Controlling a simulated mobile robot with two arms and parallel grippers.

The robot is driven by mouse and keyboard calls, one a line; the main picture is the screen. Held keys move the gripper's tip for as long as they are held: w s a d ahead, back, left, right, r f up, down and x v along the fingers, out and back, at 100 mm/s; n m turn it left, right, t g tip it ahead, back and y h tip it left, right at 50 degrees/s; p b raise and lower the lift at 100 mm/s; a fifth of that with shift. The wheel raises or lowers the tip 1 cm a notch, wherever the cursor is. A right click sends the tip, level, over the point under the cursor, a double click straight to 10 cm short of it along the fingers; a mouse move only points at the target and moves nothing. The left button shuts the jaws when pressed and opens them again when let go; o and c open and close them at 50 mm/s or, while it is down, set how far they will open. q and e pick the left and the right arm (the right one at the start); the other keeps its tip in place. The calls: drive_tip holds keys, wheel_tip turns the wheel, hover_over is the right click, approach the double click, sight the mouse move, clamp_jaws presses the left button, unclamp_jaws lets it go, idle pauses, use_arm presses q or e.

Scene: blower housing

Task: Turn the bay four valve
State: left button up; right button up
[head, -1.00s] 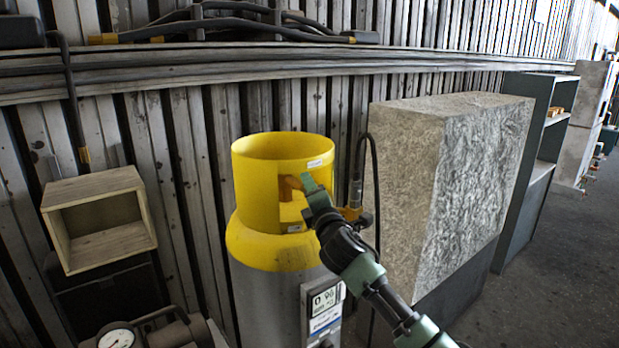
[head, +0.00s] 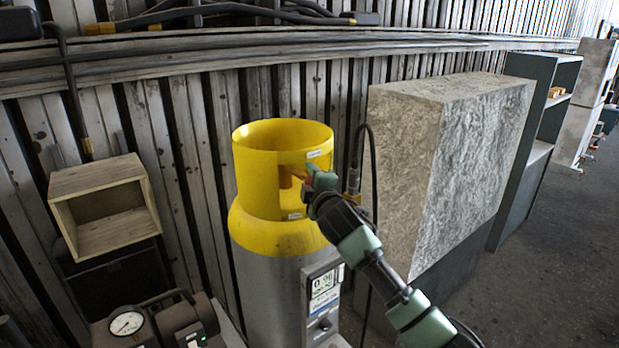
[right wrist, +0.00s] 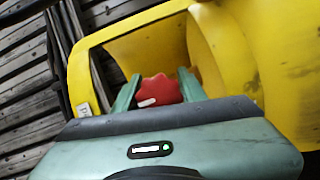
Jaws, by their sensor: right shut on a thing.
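The valve is a red, lobed handwheel (right wrist: 160,91) inside the opening of a yellow collar (right wrist: 130,50) in the right wrist view. The yellow collar (head: 257,178) also tops a grey cylinder (head: 270,295) in the middle of the head view. My right gripper (head: 312,180) reaches into the collar's opening from the right. In the wrist view its two green fingers stand on either side of the red handwheel, shut on it. The handwheel is mostly hidden by the gripper in the head view. My left gripper is not in view.
A large stone-textured block (head: 405,165) stands close right of the cylinder. A black hose (head: 374,165) hangs between them. An open wooden box (head: 107,205) and a machine with a gauge (head: 127,322) are at left. A label panel (head: 323,290) is on the cylinder's front.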

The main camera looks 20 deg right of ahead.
drive_tip(key=shift+f, duration=0.1)
drive_tip(key=o, duration=1.4)
drive_tip(key=shift+d, duration=0.1)
drive_tip(key=shift+c, duration=0.2)
drive_tip(key=shift+s, duration=0.1)
drive_tip(key=shift+s, duration=0.25)
drive_tip(key=s+b, duration=0.3)
drive_tip(key=s, duration=0.4)
drive_tip(key=shift+r, duration=0.35)
